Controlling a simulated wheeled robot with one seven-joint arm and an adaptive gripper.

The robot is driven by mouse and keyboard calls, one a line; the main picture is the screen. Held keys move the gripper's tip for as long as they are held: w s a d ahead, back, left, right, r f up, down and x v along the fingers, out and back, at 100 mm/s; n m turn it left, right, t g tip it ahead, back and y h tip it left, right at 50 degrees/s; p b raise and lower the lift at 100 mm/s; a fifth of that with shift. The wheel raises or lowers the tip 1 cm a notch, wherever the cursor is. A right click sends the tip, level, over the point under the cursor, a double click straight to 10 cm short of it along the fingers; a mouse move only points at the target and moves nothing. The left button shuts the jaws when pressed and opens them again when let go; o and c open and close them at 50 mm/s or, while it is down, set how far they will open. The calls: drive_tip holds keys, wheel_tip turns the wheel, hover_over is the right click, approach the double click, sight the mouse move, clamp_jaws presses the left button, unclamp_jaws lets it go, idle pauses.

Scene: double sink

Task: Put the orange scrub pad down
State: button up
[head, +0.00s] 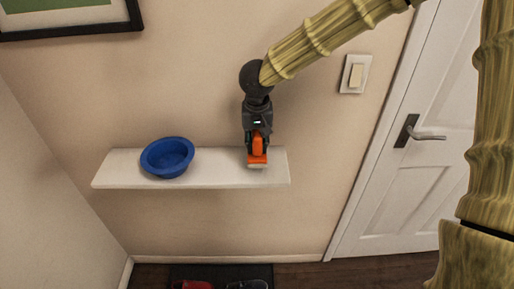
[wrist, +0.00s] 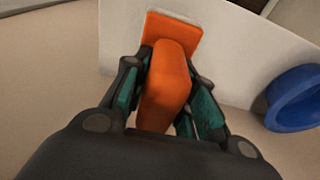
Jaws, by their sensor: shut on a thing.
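The orange scrub pad (head: 258,158) is between the fingers of my gripper (head: 258,143), at the right part of the white wall shelf (head: 215,172). In the wrist view the scrub pad (wrist: 168,85) shows a thick rounded grip and a flat orange plate at its far end. My gripper (wrist: 166,100) has a finger on each side of the rounded grip and is shut on it. The flat end is over or on the shelf; I cannot tell whether it touches.
A blue bowl (head: 167,157) stands on the left part of the shelf, and it also shows in the wrist view (wrist: 295,100). The shelf between bowl and pad is clear. A light switch (head: 355,74) and a white door (head: 430,150) are to the right. Shoes (head: 190,285) lie on a dark mat below.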

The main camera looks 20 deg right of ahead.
sight(257, 150)
drive_tip(key=shift+f, duration=1.5)
drive_tip(key=o, duration=1)
drive_tip(key=shift+f, duration=0.1)
drive_tip(key=r, duration=0.4)
drive_tip(key=s+r, duration=0.1)
drive_tip(key=r, duration=0.7)
drive_tip(key=shift+s+a, duration=0.25)
drive_tip(key=shift+s, duration=0.1)
